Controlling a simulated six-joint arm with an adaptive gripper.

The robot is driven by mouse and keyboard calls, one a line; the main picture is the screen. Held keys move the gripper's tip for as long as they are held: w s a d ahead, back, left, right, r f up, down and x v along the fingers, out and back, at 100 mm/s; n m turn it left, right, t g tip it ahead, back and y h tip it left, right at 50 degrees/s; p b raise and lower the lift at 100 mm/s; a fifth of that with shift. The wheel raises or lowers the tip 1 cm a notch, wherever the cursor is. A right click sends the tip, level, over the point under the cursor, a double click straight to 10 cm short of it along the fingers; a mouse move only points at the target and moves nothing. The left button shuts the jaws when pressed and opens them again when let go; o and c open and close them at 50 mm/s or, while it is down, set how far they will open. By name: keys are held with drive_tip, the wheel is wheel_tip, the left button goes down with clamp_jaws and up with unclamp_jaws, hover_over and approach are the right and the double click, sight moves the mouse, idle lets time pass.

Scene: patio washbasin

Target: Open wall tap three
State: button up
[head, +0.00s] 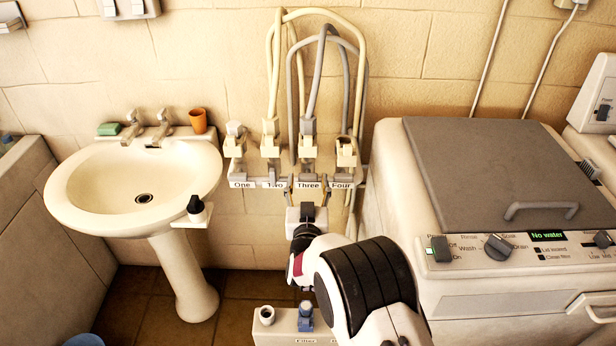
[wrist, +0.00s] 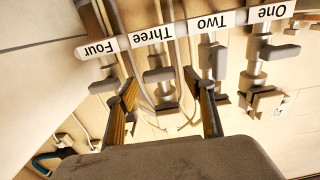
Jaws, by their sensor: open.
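A row of wall taps sits on a panel with labels One to Four. Wall tap three is above the label Three (head: 308,184) in the head view, with a grey hose fitting (head: 308,144) on top. In the wrist view the row is upside down, and the grey lever of wall tap three (wrist: 158,75) lies below its label (wrist: 153,36). My gripper (head: 307,188) is open just below that label. In the wrist view its fingers (wrist: 160,80) appear on either side of the tap three lever. I cannot tell whether they touch it.
Wall tap two (wrist: 211,62) is close to the right finger in the wrist view; wall tap one (wrist: 262,55) is farther right. Hoses (head: 274,75) loop above the row. A washbasin (head: 75,190) stands left, a washing machine (head: 400,215) right. A filter box (head: 275,335) is below.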

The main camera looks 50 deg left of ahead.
sight(308, 176)
drive_tip(key=shift+x, duration=1.4)
drive_tip(key=c, duration=1.1)
